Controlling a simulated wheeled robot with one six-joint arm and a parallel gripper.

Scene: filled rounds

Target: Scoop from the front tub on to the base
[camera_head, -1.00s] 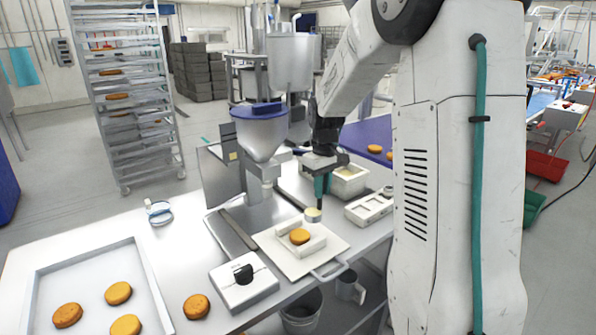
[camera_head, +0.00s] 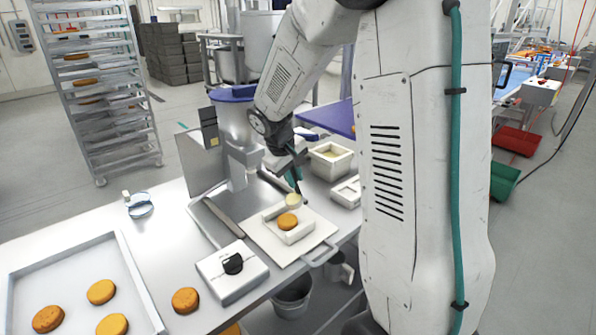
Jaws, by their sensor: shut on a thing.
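My gripper (camera_head: 293,177), with teal fingers, is shut on a scoop and tilted. The scoop's round, pale head (camera_head: 293,200) hangs close above the far side of the base; I cannot tell whether it touches. The base (camera_head: 288,221) is a round golden-brown biscuit in a white holder on a white board (camera_head: 290,247). Its visible top looks bare. A white tub (camera_head: 332,160) with pale filling stands behind and to the right of the scoop. The scoop's handle is mostly hidden by my fingers.
A white tray with a recess (camera_head: 346,192) lies right of the board. A white box with a black knob (camera_head: 232,270) stands at its front left. A steel hopper (camera_head: 235,125) rises behind. A large tray (camera_head: 85,290) holds several biscuits. A loose biscuit (camera_head: 186,300) lies beside it.

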